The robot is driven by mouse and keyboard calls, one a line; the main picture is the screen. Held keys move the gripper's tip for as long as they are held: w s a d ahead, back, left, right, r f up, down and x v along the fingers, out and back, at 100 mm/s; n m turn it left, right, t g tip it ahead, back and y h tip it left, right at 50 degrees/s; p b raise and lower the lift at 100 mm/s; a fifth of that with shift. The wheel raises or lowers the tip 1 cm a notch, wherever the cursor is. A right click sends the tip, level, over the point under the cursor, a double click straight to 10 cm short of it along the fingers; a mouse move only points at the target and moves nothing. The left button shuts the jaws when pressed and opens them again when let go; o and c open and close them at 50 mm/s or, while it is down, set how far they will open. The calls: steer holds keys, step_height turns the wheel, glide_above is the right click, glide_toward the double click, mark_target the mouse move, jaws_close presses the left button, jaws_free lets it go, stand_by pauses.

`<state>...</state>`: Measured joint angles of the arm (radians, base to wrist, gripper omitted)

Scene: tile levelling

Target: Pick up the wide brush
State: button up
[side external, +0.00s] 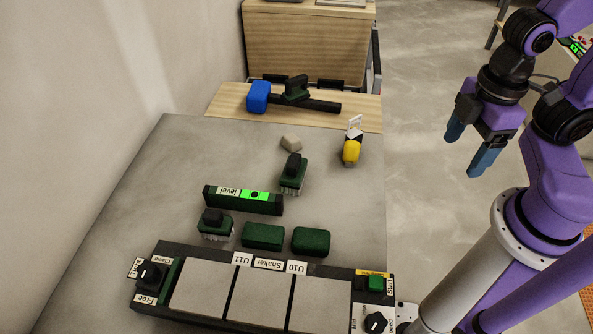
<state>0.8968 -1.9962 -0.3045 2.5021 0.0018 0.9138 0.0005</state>
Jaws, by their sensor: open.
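Two dark green tools with black knobs and pale bristles underneath look like brushes. One brush (293,178) stands right of the level, and the other brush (215,226) stands in front of the level's left end. I cannot tell for sure which is the wide brush. My gripper (471,146) is open and empty, with blue fingertips pointing down. It is in the air to the right of the grey table (160,190), well apart from both brushes.
A green level (243,201), two green blocks (262,237) (310,241), a beige lump (291,143) and a yellow-handled tool (351,152) are on the table. A shaker with tiles (260,303) fills the front. A blue block (258,97) is at the back.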

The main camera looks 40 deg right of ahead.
steer(key=shift+o, duration=0.2)
steer(key=m+t+y, duration=0.5)
steer(key=t+y, duration=0.3)
steer(key=t, duration=0.1)
glide_toward(294, 160)
steer(key=a+f, duration=0.1)
steer(key=w+a+f, duration=0.1)
steer(key=a+f, duration=0.1)
steer(key=shift+w+a, duration=0.25)
steer(key=shift+a, duration=0.05)
steer(key=shift+w+d+t, duration=0.15)
steer(key=shift+w+t, duration=0.45)
steer(key=shift+w, duration=0.2)
steer(key=shift+x, duration=3.65)
steer(key=shift+r, duration=0.1)
